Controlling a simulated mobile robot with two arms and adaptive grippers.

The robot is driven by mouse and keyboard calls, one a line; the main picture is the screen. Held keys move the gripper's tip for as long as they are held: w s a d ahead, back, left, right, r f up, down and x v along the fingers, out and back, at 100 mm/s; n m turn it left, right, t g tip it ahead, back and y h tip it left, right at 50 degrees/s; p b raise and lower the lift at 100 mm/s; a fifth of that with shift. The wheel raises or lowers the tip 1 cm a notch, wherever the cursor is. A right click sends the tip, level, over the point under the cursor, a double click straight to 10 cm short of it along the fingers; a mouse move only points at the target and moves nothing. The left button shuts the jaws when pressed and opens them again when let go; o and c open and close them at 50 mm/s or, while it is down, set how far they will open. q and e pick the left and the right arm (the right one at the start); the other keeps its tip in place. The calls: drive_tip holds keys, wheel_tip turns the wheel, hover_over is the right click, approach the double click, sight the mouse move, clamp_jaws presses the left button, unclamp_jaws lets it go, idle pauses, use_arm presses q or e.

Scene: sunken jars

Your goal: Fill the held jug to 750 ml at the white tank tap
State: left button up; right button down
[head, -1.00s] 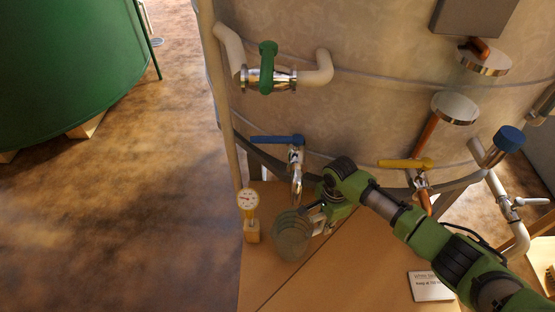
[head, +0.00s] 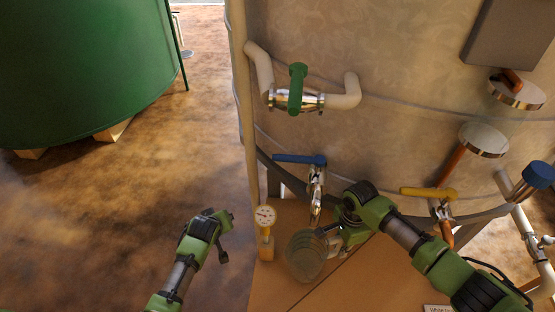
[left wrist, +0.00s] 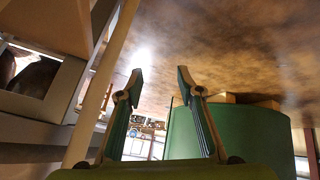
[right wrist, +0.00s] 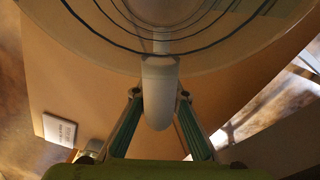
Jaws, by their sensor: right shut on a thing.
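The clear ringed jug (head: 306,256) is under the tap with the blue lever (head: 299,159), in front of the large pale tank (head: 400,80). My right gripper (head: 340,232) is shut on the jug's handle, which shows in the right wrist view (right wrist: 159,95) between the fingers. The steel spout (head: 316,205) hangs just above the jug. I cannot make out a water level. My left gripper (head: 228,232) is over the floor, left of the bench; the left wrist view shows its fingers apart and empty (left wrist: 160,85).
A tap with a yellow lever (head: 428,193) is to the right. A pipe with a green valve (head: 297,88) is above. A green tank (head: 80,70) stands far left over open floor.

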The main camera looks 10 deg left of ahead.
use_arm(q)
drive_tip(key=w+d+r+n+t, duration=0.1)
drive_tip(key=w+d+r+n, duration=0.15)
drive_tip(key=r, duration=0.75)
drive_tip(key=w+d+r+n+t, duration=0.1)
drive_tip(key=w+d+r+n, duration=0.15)
drive_tip(key=r, duration=0.75)
drive_tip(key=n+h, duration=0.5)
approach(287, 159)
drive_tip(key=shift+t, duration=0.4)
drive_tip(key=shift+s+f+x, duration=0.1)
drive_tip(key=shift+f+x, duration=0.05)
drive_tip(key=shift+x, duration=2.55)
drive_tip(key=shift+s+f+x, duration=0.1)
drive_tip(key=shift+x, duration=2.6)
drive_tip(key=shift+s, duration=0.1)
clamp_jaws()
